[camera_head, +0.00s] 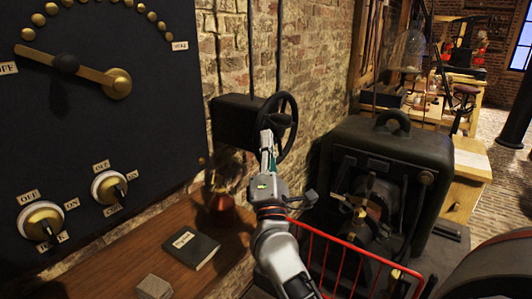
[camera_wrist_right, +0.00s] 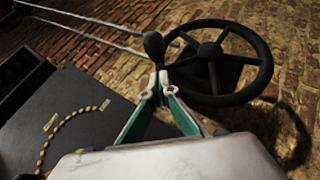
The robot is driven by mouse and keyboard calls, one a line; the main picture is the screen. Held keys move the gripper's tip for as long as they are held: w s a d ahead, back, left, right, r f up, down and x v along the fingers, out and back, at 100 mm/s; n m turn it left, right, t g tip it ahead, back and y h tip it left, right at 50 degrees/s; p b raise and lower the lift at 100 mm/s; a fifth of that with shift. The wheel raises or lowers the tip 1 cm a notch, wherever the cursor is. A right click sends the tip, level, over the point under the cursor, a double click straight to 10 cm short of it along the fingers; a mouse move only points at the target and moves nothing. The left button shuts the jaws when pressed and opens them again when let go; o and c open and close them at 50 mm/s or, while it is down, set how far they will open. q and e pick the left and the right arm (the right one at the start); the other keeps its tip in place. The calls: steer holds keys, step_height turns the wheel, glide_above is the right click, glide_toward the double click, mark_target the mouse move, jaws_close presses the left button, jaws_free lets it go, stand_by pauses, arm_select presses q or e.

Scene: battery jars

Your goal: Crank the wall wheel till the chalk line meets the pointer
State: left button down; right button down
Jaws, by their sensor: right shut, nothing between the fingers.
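The black spoked wall wheel (camera_head: 294,112) stands out from a dark box (camera_head: 232,118) on the brick wall. It also shows in the right wrist view (camera_wrist_right: 210,51), with its crank knob (camera_wrist_right: 153,45) at the left of the rim. My right gripper (camera_head: 267,140) is at the near lower-left side of the wheel. Its fingertips (camera_wrist_right: 159,80) are together just below the knob in the wrist view, with nothing between them. I cannot tell whether they touch the knob or its stem. I cannot make out the chalk line or the pointer. My left gripper is out of view.
A dark switch panel (camera_head: 130,135) with brass dials fills the left. A wooden shelf (camera_head: 130,275) below carries a dark notebook (camera_head: 191,247) and a small block (camera_head: 154,287). A large black machine (camera_head: 400,150) and a red rail (camera_head: 345,250) stand right of my right arm.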

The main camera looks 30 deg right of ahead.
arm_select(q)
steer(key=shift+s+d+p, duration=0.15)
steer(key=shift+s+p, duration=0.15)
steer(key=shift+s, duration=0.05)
arm_select(e)
steer(key=shift+d+r, duration=0.65)
steer(key=shift+d, duration=0.2)
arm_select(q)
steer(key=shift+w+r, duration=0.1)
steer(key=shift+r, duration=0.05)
